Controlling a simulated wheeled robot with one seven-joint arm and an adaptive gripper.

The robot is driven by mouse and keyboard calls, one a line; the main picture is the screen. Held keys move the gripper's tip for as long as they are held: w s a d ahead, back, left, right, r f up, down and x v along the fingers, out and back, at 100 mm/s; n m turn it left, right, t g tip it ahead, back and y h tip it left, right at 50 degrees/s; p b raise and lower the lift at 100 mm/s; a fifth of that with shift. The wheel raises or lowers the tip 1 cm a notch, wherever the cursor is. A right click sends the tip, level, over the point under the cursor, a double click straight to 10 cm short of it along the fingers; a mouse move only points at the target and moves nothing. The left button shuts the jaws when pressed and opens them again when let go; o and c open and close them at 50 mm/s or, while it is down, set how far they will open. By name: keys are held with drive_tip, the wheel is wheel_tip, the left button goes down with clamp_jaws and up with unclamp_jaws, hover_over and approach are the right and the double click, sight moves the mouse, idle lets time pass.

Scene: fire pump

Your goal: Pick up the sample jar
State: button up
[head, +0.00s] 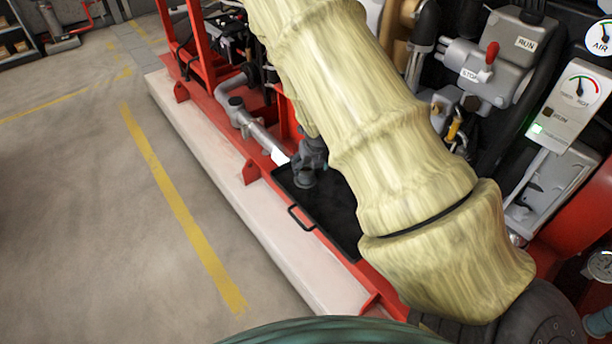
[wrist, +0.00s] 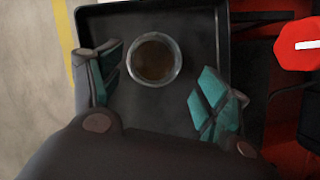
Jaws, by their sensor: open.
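The sample jar (wrist: 155,60) is a round glass jar with a pale rim and brown contents, seen from above in the wrist view. It stands on a black tray (wrist: 190,16). My gripper (wrist: 154,88) is open, with one teal-padded finger to the left of the jar and one to the right. Both fingertips are apart from the jar, which lies slightly above the line between them. In the head view the tray (head: 335,222) shows beside my sleeved arm, which covers part of it. There, I cannot clearly tell the jar from the grey shapes over the tray.
The tray has a raised rim and a side handle (head: 298,219). It lies by the red frame (head: 252,172) of the pump set, above a pale plinth (head: 225,180). A red part (wrist: 300,46) is right of the tray. Open floor lies to the left.

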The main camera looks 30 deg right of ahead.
drive_tip(key=shift+a+b+x, duration=0.15)
drive_tip(key=shift+b+x, duration=0.15)
drive_tip(key=shift+x, duration=1.15)
drive_tip(key=shift+a+b+x, duration=0.2)
drive_tip(key=shift+b+x, duration=0.05)
drive_tip(key=shift+x, duration=1.2)
drive_tip(key=shift+w, duration=0.1)
drive_tip(key=c, duration=1.3)
drive_tip(key=shift+o, duration=0.2)
drive_tip(key=shift+r, duration=0.15)
